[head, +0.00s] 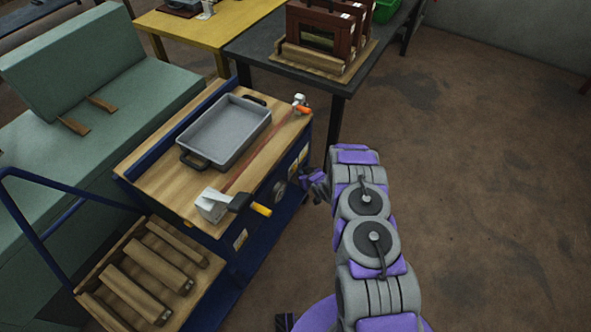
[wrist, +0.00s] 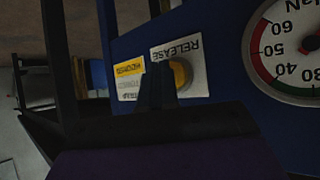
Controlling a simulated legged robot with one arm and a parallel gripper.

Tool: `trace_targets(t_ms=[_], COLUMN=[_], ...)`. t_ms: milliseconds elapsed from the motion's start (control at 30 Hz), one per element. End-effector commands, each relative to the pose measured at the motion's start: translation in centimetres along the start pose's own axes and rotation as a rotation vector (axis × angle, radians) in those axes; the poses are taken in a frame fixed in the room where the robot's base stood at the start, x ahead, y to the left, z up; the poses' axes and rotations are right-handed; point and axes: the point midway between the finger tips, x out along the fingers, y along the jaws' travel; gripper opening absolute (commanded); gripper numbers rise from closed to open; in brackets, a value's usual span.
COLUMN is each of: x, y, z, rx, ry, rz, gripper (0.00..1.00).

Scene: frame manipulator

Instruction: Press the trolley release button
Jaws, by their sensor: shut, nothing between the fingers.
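In the wrist view a round yellow button (wrist: 181,73) sits on a white plate marked RELEASE (wrist: 196,58), on the dark blue side panel of the trolley. My gripper (wrist: 158,72) is shut and empty, its dark fingertips in front of the plate and covering the button's left edge. I cannot tell whether they touch it. In the head view my gripper (head: 308,179) is beside the right side of the blue trolley (head: 240,262), below its wooden top. The button cannot be made out there.
A dial gauge (wrist: 297,48) is right of the button. A grey tray (head: 226,130) and a yellow-handled clamp tool (head: 248,204) are on the trolley top. A dark table (head: 262,50) stands behind. The floor to the right is clear.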

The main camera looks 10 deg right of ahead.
Motion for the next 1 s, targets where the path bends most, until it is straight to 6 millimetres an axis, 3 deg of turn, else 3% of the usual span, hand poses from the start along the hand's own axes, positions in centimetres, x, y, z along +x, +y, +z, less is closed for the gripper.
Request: trace_targets(t_ms=[567,1000], x=[-0.8,-3.5], y=[0.6,2.6], z=[0.6,2.3], rx=[0.002,0.004], ry=[-0.001,0.000], rz=[0.001,0.003], gripper=[0.00,0.00])
